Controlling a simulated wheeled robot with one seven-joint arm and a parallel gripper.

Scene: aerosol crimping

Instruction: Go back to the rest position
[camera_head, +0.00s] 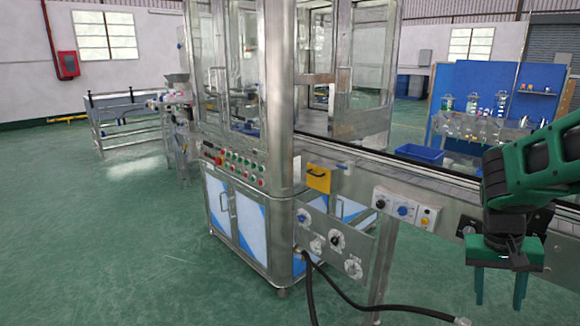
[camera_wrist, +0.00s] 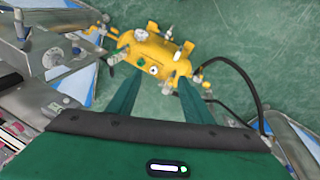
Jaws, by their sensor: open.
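My gripper (camera_head: 499,288) hangs at the right edge of the head view, fingers pointing down, in front of the conveyor. Its two green fingers are apart with nothing between them. In the wrist view my gripper (camera_wrist: 156,98) also shows spread fingers. Beyond them, a yellow tank (camera_wrist: 150,55) with gauges and valves is near the green floor. The fingertips overlap the tank in that view; I cannot tell the distance, but nothing is gripped.
A steel machine cabinet (camera_head: 240,205) with glass doors stands at the centre. A conveyor (camera_head: 420,185) runs right from it, with a knob panel (camera_head: 404,209) on its side. A black hose (camera_head: 370,308) lies low in front. The green floor (camera_head: 110,240) at left is clear.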

